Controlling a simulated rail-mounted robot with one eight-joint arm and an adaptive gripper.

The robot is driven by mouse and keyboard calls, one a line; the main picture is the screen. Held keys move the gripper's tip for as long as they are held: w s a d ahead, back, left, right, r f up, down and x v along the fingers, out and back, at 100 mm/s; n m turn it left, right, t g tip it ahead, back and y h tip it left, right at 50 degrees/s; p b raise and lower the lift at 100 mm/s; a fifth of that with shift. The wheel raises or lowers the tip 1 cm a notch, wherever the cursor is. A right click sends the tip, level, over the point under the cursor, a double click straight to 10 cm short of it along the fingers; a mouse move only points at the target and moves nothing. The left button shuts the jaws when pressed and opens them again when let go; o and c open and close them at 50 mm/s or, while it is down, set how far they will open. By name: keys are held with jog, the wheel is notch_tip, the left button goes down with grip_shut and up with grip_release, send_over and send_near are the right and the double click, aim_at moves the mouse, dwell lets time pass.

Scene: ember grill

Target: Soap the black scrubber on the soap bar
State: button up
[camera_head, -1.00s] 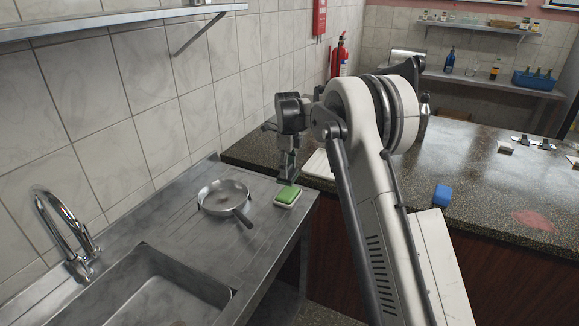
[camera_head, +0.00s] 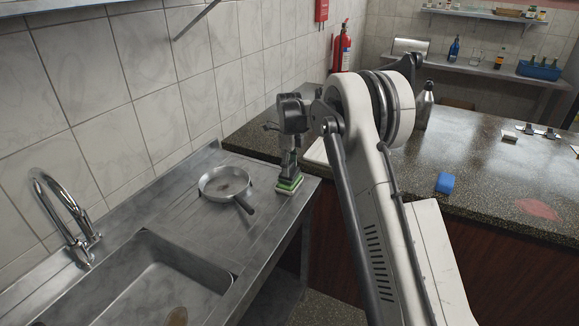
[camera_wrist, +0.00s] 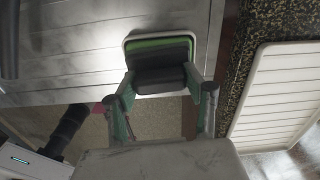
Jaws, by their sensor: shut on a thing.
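The green soap bar (camera_head: 294,185) lies in a white dish (camera_head: 283,190) near the right end of the metal sink counter. In the wrist view the soap (camera_wrist: 160,44) shows as a green band inside the dish rim (camera_wrist: 126,46). My gripper (camera_head: 289,176) points down over the soap. In the wrist view its two fingers are shut on the black scrubber (camera_wrist: 160,80), a dark block between the fingertips. The scrubber is right over the soap and appears to rest on it, hiding part of it. I cannot be sure of full contact.
A grey frying pan (camera_head: 224,182) stands just left of the dish. The sink (camera_head: 150,275) and tap (camera_head: 65,220) are further left.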

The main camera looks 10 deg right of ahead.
aim_at(290, 164)
jog(key=shift+f+b, duration=0.55)
jog(key=shift+b, duration=0.1)
dwell(2.6)
jog(key=shift+r, duration=0.1)
jog(key=shift+r+p, duration=1.05)
jog(key=shift+r, duration=2.4)
